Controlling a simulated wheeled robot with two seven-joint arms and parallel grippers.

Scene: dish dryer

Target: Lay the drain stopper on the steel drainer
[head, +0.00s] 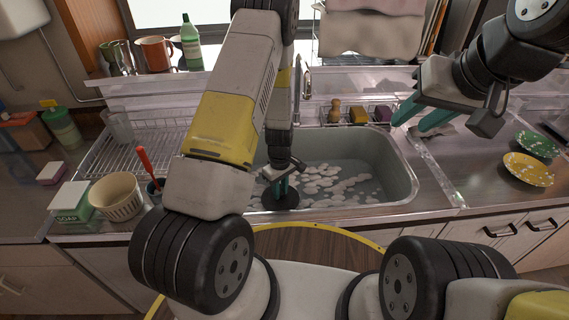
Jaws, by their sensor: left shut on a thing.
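The drain stopper (267,199) is a dark round disc in the near left part of the sink basin. My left gripper (281,188) reaches down into the basin and is shut on it; my forearm hides some of the surroundings. The steel drainer (148,148) is the wire rack on the counter left of the sink, partly covered by my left arm. My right gripper (415,121) hangs over the right rear side of the sink with its teal fingers apart and nothing between them.
The sink (395,180) holds water with pale foam patches. A ribbed bowl (116,196), a soap box (72,203) and a red-handled brush (146,160) stand at the drainer's front. A green plate (537,144) and a yellow plate (529,170) lie on the right counter.

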